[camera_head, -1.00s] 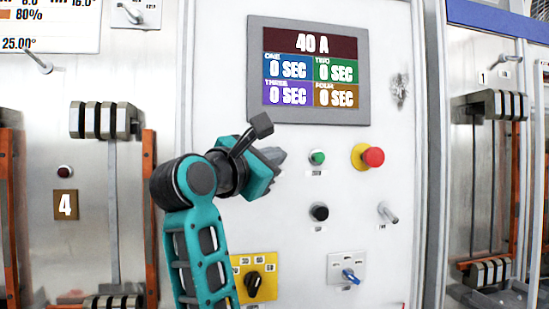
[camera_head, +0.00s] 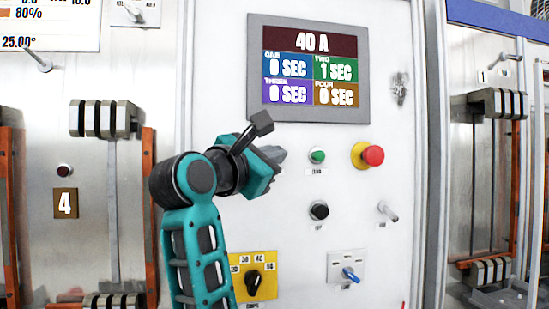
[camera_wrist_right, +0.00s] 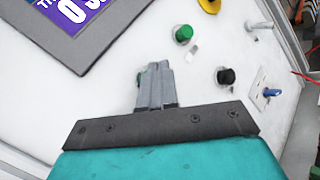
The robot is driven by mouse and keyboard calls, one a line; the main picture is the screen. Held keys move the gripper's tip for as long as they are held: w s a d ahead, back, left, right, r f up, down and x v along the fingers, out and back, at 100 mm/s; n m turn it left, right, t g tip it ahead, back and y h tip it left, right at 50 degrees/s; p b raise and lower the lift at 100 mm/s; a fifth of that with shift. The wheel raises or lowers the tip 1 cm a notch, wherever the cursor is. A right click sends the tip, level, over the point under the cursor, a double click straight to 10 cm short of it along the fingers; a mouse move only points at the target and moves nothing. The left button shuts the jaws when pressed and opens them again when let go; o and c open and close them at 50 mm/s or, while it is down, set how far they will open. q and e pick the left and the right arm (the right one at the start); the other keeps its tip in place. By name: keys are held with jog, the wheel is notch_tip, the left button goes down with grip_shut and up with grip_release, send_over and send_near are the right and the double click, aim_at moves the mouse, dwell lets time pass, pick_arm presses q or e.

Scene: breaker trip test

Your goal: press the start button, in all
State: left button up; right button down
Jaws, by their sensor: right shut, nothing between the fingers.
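My right gripper (camera_head: 277,154) is shut and empty, its fingertips at the white panel left of a green button (camera_head: 317,156). That button also shows in the right wrist view (camera_wrist_right: 183,33), above and right of the fingers (camera_wrist_right: 155,80). The display (camera_head: 311,70) reads 40 A, with TWO at 1 SEC and the others at 0 SEC.
A red mushroom button (camera_head: 373,156) on a yellow collar is to the right. Below are a black knob (camera_head: 319,210), a metal toggle (camera_head: 388,212), a blue-handled switch (camera_head: 351,274) and a yellow dial plate (camera_head: 262,265). Breaker bays flank the panel.

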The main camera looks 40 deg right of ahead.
jog(key=shift+s+a, duration=0.25)
jog(key=shift+s, duration=0.2)
jog(key=shift+s+a+b, duration=0.25)
jog(key=shift+s+a, duration=0.15)
jog(key=shift+s, duration=0.35)
jog(key=shift+s+a+b, duration=0.25)
jog(key=shift+s+a, duration=0.15)
jog(key=shift+s, duration=0.3)
jog(key=shift+s+a+b, duration=0.25)
jog(key=shift+s+a, duration=0.15)
jog(key=shift+s, duration=0.35)
jog(key=shift+f, duration=0.1)
